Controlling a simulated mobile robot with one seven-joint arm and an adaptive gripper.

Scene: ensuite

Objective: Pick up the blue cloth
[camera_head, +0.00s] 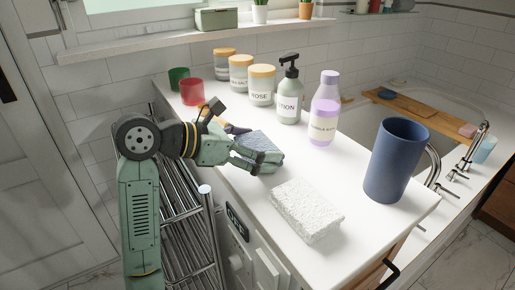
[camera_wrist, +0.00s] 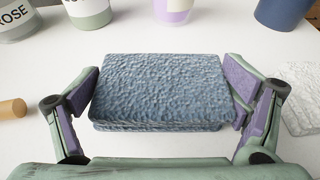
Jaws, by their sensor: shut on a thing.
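The blue cloth (camera_wrist: 162,88) is a folded, textured blue block in the middle of the wrist view. In the head view the blue cloth (camera_head: 262,143) is at the counter's left side, partly hidden by my gripper (camera_head: 247,158). In the wrist view my gripper (camera_wrist: 165,100) has a purple-padded finger on each side of the cloth, shut on it. The cloth looks level. I cannot tell whether it rests on the counter or is slightly above it.
A white textured cloth (camera_head: 306,211) lies nearer on the white counter (camera_head: 330,170). A blue cup (camera_head: 396,160) stands at the right. A purple bottle (camera_head: 325,110), a lotion pump bottle (camera_head: 290,95), several jars and a red cup (camera_head: 191,92) stand behind.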

